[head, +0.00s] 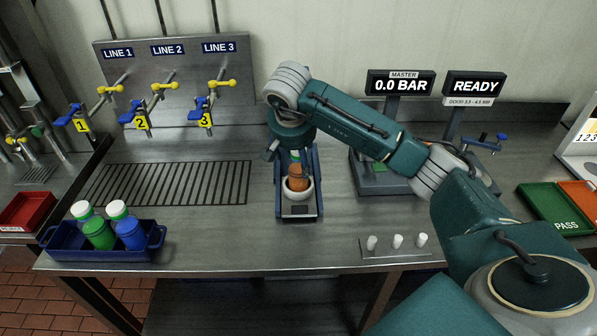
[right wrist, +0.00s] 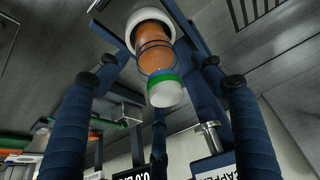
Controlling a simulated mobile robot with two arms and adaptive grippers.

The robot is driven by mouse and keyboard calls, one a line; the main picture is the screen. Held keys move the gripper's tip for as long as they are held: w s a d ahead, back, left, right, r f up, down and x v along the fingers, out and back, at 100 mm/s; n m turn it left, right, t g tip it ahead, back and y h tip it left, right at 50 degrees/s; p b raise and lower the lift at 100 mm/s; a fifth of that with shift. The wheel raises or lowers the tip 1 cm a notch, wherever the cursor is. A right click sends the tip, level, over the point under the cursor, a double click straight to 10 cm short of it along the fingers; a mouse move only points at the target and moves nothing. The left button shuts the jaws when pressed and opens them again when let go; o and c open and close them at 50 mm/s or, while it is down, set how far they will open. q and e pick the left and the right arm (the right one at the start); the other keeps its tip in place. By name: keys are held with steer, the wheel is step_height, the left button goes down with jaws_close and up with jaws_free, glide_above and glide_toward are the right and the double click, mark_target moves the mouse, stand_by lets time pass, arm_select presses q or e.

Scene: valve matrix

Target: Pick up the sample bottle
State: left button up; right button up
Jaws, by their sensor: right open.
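The sample bottle, taken as the orange bottle (head: 296,178) in the head view, stands in a white round cup (head: 298,194) on a dark blue stand (head: 299,212). My right gripper (head: 291,152) is just above and around its upper part and hides its top. In the right wrist view the orange bottle (right wrist: 156,52) shows a green band and a white cap. The blue fingers of my right gripper (right wrist: 158,70) are spread on both sides of it, with visible gaps, so it is open and empty. My left gripper is not in view.
A blue tray (head: 104,254) holds a green bottle (head: 98,233) and a blue bottle (head: 130,234). Small white caps (head: 397,241) stand at the front right. Valves (head: 203,107) are on the back panel. A grated drain (head: 170,183) lies left of the stand. A green bin (head: 553,208) is at right.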

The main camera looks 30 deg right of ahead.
steer(key=p+x, duration=0.1)
steer(key=x, duration=0.3)
steer(key=shift+s, duration=0.1)
steer(key=shift+f, duration=0.1)
steer(key=c, duration=0.3)
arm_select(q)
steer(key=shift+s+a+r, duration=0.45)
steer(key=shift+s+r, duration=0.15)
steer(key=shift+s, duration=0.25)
arm_select(e)
steer(key=c, duration=1)
